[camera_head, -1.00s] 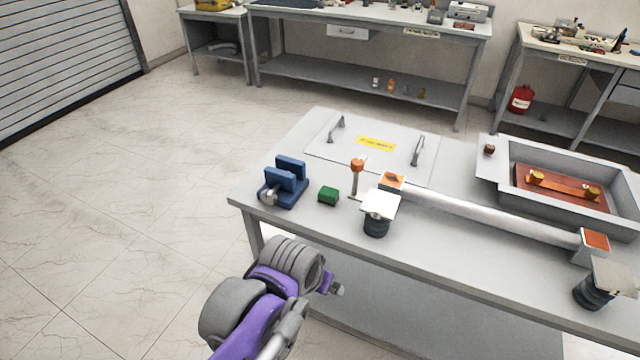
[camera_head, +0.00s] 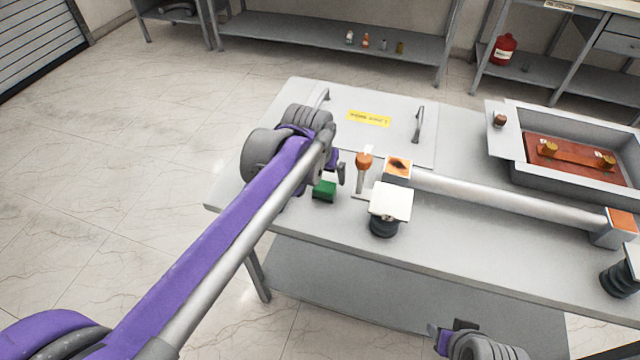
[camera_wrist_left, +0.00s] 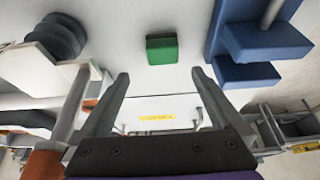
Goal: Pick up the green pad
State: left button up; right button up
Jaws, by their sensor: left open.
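The green pad (camera_head: 324,191) is a small block lying on the grey table. It also shows in the left wrist view (camera_wrist_left: 162,49), beyond my fingertips and between their lines. My left gripper (camera_head: 333,172) is open and empty, close to the pad and apparently above it. In the left wrist view its two fingers (camera_wrist_left: 160,76) are spread with nothing between them. My right gripper (camera_head: 440,338) shows at the bottom edge of the head view, away from the pad; its jaw opening is unclear.
A blue vise (camera_wrist_left: 255,45) stands right of the pad in the wrist view; my arm mostly hides it in the head view. An orange-topped post (camera_head: 363,172) and a black insulator with a white plate (camera_head: 389,203) stand close right of the pad. A long tube (camera_head: 505,198) lies farther right.

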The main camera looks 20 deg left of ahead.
aim_at(325, 186)
pick_arm(q)
jog(key=x, duration=0.4)
jog(key=shift+s+d, duration=0.1)
jog(key=shift+a+b+x, duration=0.15)
jog(key=shift+a+x, duration=0.05)
jog(key=shift+x, duration=1.3)
jog(key=shift+a+b+x, duration=0.15)
jog(key=shift+a+x, duration=0.05)
jog(key=shift+x, duration=1.3)
jog(key=shift+r, duration=0.15)
jog(key=c, duration=1.3)
